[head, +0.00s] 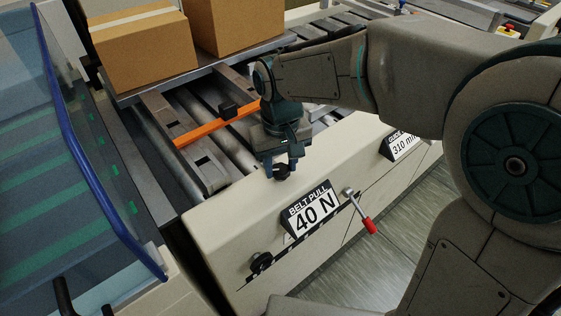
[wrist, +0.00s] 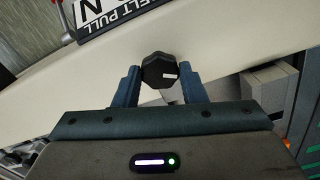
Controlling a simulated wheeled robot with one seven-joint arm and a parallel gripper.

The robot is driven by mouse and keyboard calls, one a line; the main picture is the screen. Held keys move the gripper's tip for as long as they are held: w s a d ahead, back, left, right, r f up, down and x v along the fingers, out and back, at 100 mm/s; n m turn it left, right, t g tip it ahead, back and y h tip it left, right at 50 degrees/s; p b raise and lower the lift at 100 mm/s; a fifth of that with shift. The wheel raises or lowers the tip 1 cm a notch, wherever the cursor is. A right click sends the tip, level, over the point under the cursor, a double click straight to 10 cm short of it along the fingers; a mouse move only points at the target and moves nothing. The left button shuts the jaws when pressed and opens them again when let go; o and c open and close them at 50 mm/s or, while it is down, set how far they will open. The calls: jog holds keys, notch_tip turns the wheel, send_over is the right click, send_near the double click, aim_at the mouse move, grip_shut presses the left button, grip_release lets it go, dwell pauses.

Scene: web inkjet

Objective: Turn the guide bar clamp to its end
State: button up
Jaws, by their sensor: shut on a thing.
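A black faceted knob, which I take to be the guide bar clamp, sits between my fingers in the wrist view (wrist: 157,68). A short white mark on its face lies nearly level, toward its right side. My gripper (wrist: 158,78) is shut on it, one finger on each side. In the head view my gripper (head: 281,166) points down over the cream frame, and only a little of the knob (head: 282,173) shows below the fingers. The orange guide bar (head: 215,125) lies across the rollers behind my gripper.
A "BELT PULL 40 N" sign (head: 311,209), a red-tipped lever (head: 367,225) and another black knob (head: 261,262) are on the cream housing just in front. Cardboard boxes (head: 145,48) stand on a plate behind. A blue-edged clear guard (head: 75,140) stands at left.

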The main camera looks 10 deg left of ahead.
aim_at(281, 169)
jog(key=m, duration=0.6)
jog(key=shift+m, duration=0.3)
jog(key=m, duration=0.5)
jog(key=shift+b, duration=0.3)
jog(key=shift+a+r+m, duration=0.1)
jog(key=shift+m, duration=0.3)
jog(key=o, duration=1)
notch_tip(281, 169, up, 14)
jog(key=shift+f+p, duration=0.15)
jog(key=shift+p, duration=0.65)
